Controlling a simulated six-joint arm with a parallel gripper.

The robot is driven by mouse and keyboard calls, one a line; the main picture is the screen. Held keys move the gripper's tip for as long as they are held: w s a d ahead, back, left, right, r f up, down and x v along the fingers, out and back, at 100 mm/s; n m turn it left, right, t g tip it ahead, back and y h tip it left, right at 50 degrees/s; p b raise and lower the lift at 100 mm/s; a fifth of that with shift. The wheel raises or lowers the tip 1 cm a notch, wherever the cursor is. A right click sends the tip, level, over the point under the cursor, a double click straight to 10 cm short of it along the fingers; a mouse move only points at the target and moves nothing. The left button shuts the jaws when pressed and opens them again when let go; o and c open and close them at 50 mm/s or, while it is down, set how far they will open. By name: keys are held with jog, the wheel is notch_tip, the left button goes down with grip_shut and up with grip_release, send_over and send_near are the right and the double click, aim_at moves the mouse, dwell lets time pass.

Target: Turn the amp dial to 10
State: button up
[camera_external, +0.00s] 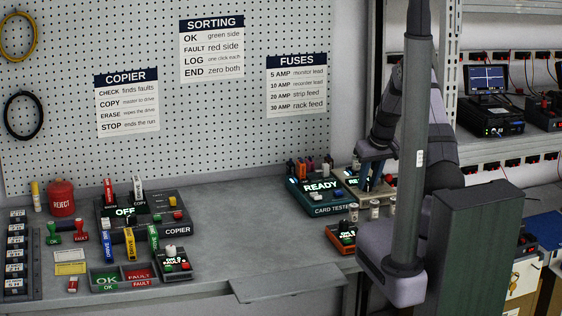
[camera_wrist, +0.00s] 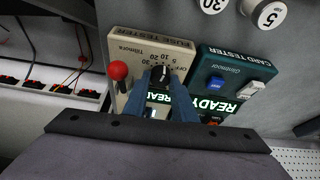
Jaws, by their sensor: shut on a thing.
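The fuse tester (camera_wrist: 132,52) is a beige box with a red ball-topped lever (camera_wrist: 118,71) and a lit display reading READY, partly covered by my fingers. Its dark amp dial (camera_wrist: 159,74) sits among printed marks including OFF, 10, 20 and 30. My gripper (camera_wrist: 163,84) is over the tester with its two blue fingers shut on the dial. The dial's pointer setting is too small to tell for sure.
The teal card tester (camera_wrist: 233,65) with blue and white switches stands right beside the fuse tester.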

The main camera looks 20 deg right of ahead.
jog(key=n+b, duration=0.1)
jog(key=b, duration=0.2)
jog(key=shift+d+f+n+y, duration=0.15)
jog(key=shift+f+n+y, duration=0.15)
jog(key=shift+n, duration=0.1)
jog(key=shift+r+n+b, duration=0.3)
jog(key=shift+b, duration=0.1)
jog(key=o, duration=0.7)
jog(key=shift+o, duration=0.2)
jog(key=shift+r, duration=0.15)
jog(key=b+v, duration=0.2)
jog(key=v, duration=0.5)
jog(key=shift+s, duration=0.1)
